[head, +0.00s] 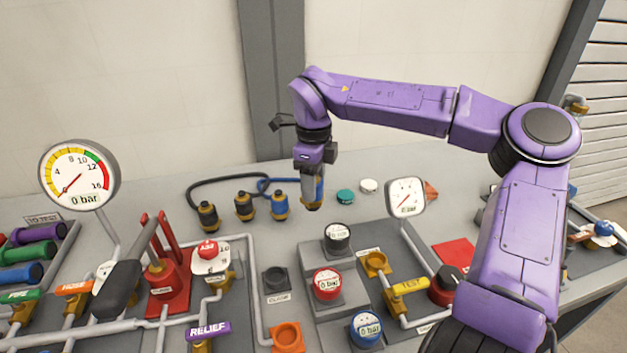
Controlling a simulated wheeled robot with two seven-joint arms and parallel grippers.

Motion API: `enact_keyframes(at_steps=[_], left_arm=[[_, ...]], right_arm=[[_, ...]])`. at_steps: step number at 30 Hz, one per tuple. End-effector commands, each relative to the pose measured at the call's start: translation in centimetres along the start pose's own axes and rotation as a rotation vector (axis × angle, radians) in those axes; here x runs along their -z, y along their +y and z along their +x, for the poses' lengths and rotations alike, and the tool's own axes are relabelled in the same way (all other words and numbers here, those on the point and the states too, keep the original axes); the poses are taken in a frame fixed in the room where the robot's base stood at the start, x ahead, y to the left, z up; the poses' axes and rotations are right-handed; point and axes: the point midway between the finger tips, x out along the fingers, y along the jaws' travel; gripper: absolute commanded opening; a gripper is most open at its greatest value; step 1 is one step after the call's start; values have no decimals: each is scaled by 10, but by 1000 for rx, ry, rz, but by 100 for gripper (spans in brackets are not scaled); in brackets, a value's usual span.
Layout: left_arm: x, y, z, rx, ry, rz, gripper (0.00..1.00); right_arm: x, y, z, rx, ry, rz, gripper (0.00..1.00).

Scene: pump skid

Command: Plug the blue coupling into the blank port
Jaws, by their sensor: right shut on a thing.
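My right gripper (313,172) points down above the back of the bench and is shut on a coupling. This held coupling (312,194) shows blue sides and a brass-coloured lower end; the gripper hides its upper part. Another coupling with a blue body (279,205) stands just left of it, by a blue hose. A dark square port (275,278) with a small label below it sits forward and left of the gripper. An orange port (286,336) and a yellow-orange port (376,263) also show. My left gripper is not in view.
Two more couplings, one black (207,216) and one dark with brass (245,206), stand at the left. A small gauge (405,196) rises right of the gripper. Round red (327,284), black and blue gauges stand on a stepped grey block. Pipes and a red valve stand left.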

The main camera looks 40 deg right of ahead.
Motion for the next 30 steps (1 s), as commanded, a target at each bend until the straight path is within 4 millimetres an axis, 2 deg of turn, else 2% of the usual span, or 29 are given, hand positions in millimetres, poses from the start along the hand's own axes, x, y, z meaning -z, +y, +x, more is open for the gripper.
enact_keyframes(at_steps=[3,6,9,12,15,18,23,30], left_arm=[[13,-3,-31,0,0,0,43],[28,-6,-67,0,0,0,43],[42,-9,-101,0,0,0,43],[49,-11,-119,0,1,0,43],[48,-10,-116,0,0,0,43],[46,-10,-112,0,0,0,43],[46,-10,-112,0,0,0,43],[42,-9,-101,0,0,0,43]], right_arm=[[0,6,-15,-5,1,-19,15],[-1,28,-20,-6,4,-81,15],[-8,61,-12,-6,9,-71,15],[-15,96,7,-3,10,22,15],[-24,118,26,1,5,144,15],[-33,130,34,0,-1,266,15],[-42,131,34,-2,-5,391,15],[-42,131,45,-1,-6,403,15]])
